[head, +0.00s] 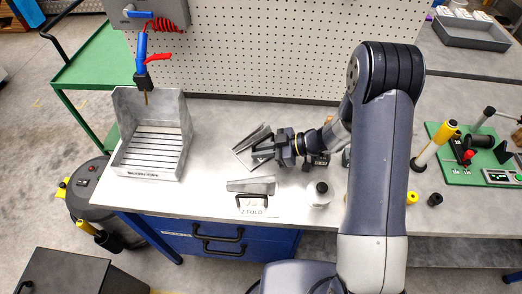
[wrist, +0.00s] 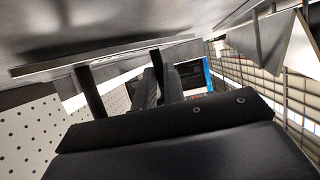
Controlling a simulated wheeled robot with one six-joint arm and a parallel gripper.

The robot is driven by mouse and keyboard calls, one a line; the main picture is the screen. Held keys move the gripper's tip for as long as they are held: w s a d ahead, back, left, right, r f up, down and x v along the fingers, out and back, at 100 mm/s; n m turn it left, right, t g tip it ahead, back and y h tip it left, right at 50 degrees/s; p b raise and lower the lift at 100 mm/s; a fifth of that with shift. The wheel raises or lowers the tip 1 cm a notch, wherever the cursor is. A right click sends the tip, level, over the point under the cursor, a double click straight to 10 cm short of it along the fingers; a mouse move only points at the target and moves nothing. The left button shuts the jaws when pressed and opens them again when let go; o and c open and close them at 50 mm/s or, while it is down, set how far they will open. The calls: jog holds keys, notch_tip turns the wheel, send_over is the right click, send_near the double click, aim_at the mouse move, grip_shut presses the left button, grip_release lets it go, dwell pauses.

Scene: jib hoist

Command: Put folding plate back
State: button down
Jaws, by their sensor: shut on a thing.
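A grey metal folding plate (head: 252,139) stands tilted above the left-middle of the workbench, at the tip of my gripper (head: 262,155). My gripper is shut on this plate and reaches it from the right. In the wrist view, a broad grey metal surface (wrist: 120,22) spans the top, close over my gripper's fingers (wrist: 158,82). The exact grip on the plate's edge is hard to make out. A second grey bent metal piece (head: 251,186) lies on the bench just in front, behind a white label (head: 252,208) that seems to read "2 FOLD".
A grey slatted metal box (head: 152,140) stands left, under a blue-and-red hanging tool (head: 144,60). A small white-and-black bottle (head: 318,194) stands right of the label. A pegboard (head: 260,50) closes the back. The bench front between box and label is clear.

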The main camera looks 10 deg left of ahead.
jog(key=shift+s+f, duration=0.1)
jog(key=shift+f, duration=0.2)
